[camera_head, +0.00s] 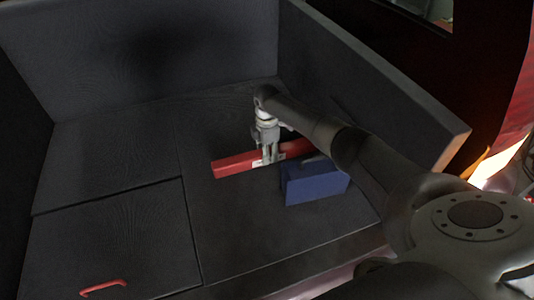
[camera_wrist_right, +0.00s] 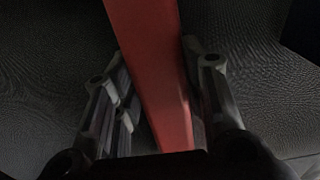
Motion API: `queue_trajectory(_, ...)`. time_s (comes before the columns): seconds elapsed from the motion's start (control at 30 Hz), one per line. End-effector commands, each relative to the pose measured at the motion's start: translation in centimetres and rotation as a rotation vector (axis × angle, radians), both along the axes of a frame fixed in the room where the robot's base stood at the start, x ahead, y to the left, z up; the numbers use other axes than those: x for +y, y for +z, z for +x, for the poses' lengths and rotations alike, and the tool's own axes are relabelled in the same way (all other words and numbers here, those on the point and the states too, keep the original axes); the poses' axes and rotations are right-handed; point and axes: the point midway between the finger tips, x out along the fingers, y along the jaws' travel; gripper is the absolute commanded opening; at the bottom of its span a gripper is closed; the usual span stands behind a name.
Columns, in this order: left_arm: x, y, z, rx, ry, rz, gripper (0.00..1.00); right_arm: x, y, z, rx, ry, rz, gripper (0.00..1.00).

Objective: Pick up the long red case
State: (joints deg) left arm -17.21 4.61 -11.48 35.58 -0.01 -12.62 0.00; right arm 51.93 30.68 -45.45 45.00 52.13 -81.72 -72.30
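The long red case (camera_head: 234,166) lies on the dark panelled surface, partly hidden behind my right gripper and arm. My right gripper (camera_head: 268,158) points down over the middle of the case. In the right wrist view the red case (camera_wrist_right: 150,70) runs between the two fingers of the right gripper (camera_wrist_right: 158,100). A finger stands on each side of it, and a gap shows on the left side, so the fingers look open around it. Whether the right finger touches the case is hard to tell. My left gripper is not in view.
A blue box (camera_head: 314,181) stands just right of and in front of the red case, close to my right arm. Dark walls rise at the back and right. A hatch with a red handle (camera_head: 103,287) lies at the front left. The surface left of the case is clear.

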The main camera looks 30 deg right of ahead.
Motion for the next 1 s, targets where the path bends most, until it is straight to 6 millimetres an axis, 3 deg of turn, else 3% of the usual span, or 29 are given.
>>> queue_trajectory(0.03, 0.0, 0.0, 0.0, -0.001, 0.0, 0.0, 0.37, 0.0, 0.0, 0.0, 0.001, 0.0, 0.0, 0.28)
queue_trajectory(0.27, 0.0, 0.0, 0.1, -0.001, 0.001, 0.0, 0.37, 0.0, 0.0, 0.0, 0.001, 0.0, 0.0, 0.0)
queue_trajectory(0.57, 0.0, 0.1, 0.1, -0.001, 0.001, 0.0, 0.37, 0.0, 0.7, 0.1, -0.002, 0.0, 0.001, 0.0)
queue_trajectory(1.0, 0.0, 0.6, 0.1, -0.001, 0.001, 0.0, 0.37, 0.0, 8.5, 0.2, -0.004, 0.0, 0.001, 0.0)
